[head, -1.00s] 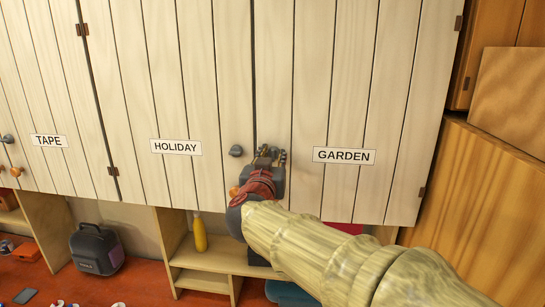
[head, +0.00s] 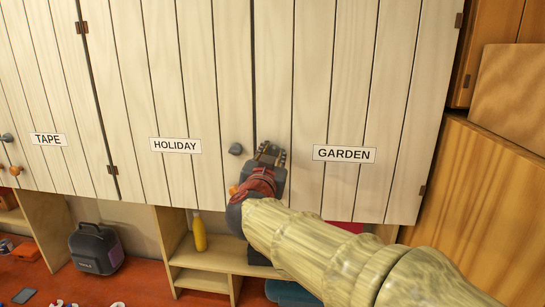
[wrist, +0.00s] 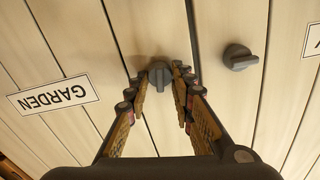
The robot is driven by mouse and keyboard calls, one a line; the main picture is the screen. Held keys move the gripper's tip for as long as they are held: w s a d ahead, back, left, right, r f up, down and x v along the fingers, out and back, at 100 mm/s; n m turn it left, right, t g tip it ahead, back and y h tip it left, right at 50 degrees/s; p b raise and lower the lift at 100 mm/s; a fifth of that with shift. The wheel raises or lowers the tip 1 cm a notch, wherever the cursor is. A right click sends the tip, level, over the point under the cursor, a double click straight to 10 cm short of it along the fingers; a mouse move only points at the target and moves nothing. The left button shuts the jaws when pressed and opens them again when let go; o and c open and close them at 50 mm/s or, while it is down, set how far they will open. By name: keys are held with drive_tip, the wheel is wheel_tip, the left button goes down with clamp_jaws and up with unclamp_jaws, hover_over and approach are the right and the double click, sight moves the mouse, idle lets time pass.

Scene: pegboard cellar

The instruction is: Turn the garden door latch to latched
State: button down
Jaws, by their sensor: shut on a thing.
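The garden door (head: 355,110) is a pale plank door with a GARDEN label (head: 344,154); it looks closed, flush with its neighbour. Its grey latch knob (wrist: 160,74) shows in the wrist view between the fingertips of my gripper (wrist: 163,80). My gripper is shut on this knob, one finger on each side. In the head view my gripper (head: 270,155) is at the garden door's lower left edge and hides the knob. How far the latch is turned is hard to tell.
The holiday door (head: 174,90) has a similar grey knob (head: 235,149), close to the left of my gripper; it also shows in the wrist view (wrist: 238,57). An orange knob (head: 233,190) is partly behind my arm. Below are a shelf with a yellow bottle (head: 200,234) and a dark case (head: 95,248).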

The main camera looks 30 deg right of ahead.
drive_tip(key=m+b, duration=0.1)
drive_tip(key=m, duration=0.2)
drive_tip(key=shift+f+m, duration=0.15)
drive_tip(key=shift+m, duration=0.15)
drive_tip(key=m+b, duration=0.3)
drive_tip(key=m, duration=0.1)
drive_tip(key=shift+m, duration=0.3)
drive_tip(key=m+b, duration=0.2)
drive_tip(key=m, duration=0.1)
drive_tip(key=shift+d+f+m, duration=0.1)
drive_tip(key=shift+m, duration=0.2)
drive_tip(key=shift+m+b, duration=1.2)
drive_tip(key=shift+m, duration=0.7)
drive_tip(key=c, duration=1.5)
unclamp_jaws()
drive_tip(key=shift+c, duration=0.2)
drive_tip(key=shift+s, duration=0.1)
